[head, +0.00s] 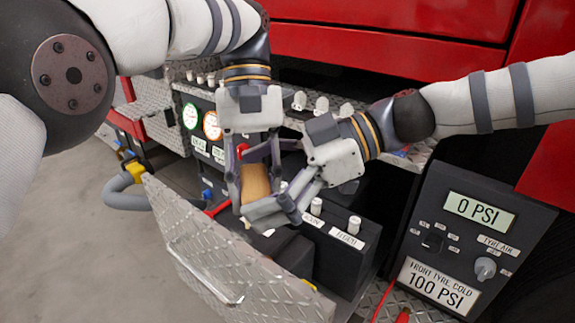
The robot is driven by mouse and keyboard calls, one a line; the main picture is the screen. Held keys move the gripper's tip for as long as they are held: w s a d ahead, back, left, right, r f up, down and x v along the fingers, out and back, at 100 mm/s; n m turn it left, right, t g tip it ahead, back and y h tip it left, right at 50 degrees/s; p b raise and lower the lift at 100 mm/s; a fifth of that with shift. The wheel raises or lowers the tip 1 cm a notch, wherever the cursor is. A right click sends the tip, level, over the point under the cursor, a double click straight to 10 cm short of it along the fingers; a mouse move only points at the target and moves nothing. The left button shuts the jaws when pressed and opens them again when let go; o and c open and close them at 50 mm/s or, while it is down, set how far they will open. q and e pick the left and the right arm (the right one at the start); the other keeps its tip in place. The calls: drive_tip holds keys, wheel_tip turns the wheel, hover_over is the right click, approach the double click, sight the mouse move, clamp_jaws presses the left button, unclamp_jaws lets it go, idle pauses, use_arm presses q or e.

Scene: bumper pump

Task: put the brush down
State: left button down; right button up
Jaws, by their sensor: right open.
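The brush (255,181) shows as a tan wooden block in the middle of the head view, above the dark equipment bay. My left gripper (254,185) points down, with one finger on each side of the block, and appears shut on it. My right gripper (272,212) comes in from the right, open, its fingers just below and in front of the block. Whether the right fingers touch the block cannot be told. The brush's lower side and any bristles are mostly hidden by the fingers.
A diamond-plate panel with a handle (205,272) stands at the front. Dark boxes with white knobs (345,238) sit behind it. A pressure panel (466,240) reading 0 PSI stands at right. Gauges (211,125) and a grey hose (125,193) are at left. Grey floor is clear at lower left.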

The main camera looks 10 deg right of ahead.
drive_tip(key=shift+a+f, duration=0.15)
drive_tip(key=shift+a, duration=0.1)
drive_tip(key=c, duration=1.3)
use_arm(q)
drive_tip(key=c, duration=1.1)
unclamp_jaws()
